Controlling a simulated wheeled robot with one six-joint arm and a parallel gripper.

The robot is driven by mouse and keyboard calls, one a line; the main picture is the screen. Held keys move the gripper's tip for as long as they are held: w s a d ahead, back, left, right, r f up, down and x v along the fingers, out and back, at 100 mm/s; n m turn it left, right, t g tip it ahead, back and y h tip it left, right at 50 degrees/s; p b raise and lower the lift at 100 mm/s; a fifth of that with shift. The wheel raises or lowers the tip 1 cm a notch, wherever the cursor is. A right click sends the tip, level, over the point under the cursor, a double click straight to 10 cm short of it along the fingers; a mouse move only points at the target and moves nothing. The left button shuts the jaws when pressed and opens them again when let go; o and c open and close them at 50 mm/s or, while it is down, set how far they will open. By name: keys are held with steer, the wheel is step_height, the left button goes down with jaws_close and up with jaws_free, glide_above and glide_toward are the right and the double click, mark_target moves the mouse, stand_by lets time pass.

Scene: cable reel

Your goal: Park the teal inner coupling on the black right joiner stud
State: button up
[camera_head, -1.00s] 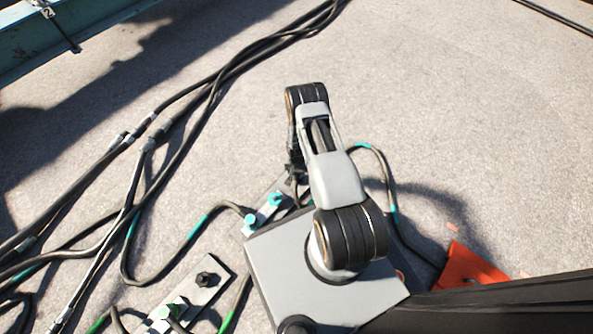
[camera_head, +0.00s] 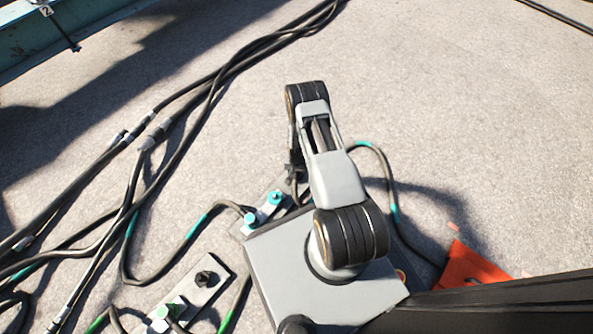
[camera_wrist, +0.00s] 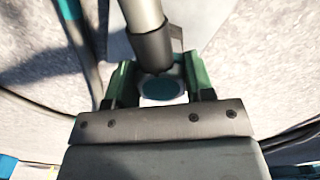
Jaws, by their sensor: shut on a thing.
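In the wrist view my gripper (camera_wrist: 160,74) has its two green jaws shut on a dark coupling with a teal round face (camera_wrist: 162,88). A grey cable with a black sleeve (camera_wrist: 152,45) runs down over it. In the head view my gripper (camera_head: 294,170) is small and partly covered by my arm, low beside a joiner plate (camera_head: 238,231). That plate carries two teal couplings (camera_head: 250,219) (camera_head: 275,197). The black right joiner stud cannot be made out for sure; the plate's right end is hidden by my gripper and arm.
A second plate (camera_head: 220,274) at lower left has a bare dark stud (camera_head: 206,279) and a green coupling (camera_head: 163,313). A teal-banded cable (camera_head: 388,180) loops right of my arm. Black cables (camera_head: 205,100) cross the left. An orange piece (camera_head: 465,268) lies right.

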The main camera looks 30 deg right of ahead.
steer(key=shift+f+b, duration=0.3)
steer(key=shift+f, duration=0.1)
steer(key=o, duration=1.1)
